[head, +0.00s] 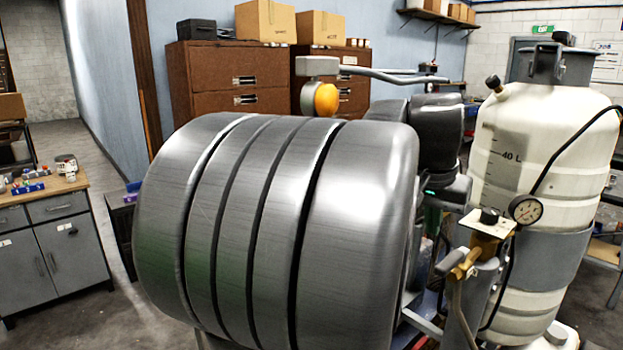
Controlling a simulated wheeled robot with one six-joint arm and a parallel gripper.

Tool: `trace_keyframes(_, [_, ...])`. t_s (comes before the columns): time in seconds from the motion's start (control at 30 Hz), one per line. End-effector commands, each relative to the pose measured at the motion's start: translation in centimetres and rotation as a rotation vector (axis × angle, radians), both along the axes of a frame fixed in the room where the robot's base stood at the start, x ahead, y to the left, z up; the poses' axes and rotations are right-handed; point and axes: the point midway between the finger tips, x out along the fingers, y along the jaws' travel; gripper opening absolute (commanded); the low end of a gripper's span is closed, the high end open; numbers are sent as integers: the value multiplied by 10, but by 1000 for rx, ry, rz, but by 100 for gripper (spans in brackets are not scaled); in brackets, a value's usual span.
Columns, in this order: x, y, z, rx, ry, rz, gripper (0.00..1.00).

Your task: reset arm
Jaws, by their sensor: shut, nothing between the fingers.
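My arm's large banded grey metal links fill the middle of the head view and hide much behind them. Smaller dark parts, one with a small green light, show just beyond. I cannot make out any gripper fingers. The line striper stands at the right. Its white tank (545,150) is upright with a "40 L" mark and a grey lid fitting (560,62). A round pressure gauge (525,209) and a brass-coloured valve (490,237) sit in front of the tank. A grey bar (385,74) and an orange round part (326,98) show above my arm.
A grey cabinet (60,240) with a wooden top and small items stands at left. Brown drawer cabinets (225,75) with cardboard boxes (265,20) stand against the blue wall. Open floor (85,140) lies at the far left. A black hose (560,150) runs along the tank.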

Motion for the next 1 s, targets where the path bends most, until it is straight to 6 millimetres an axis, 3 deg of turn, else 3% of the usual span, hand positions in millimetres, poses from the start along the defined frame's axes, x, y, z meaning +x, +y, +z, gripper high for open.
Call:
trace_keyframes(0.6, [1,-2,1,0,0,-34,0])
trace_keyframes(1.0, [-11,9,2,1,1,199,0])
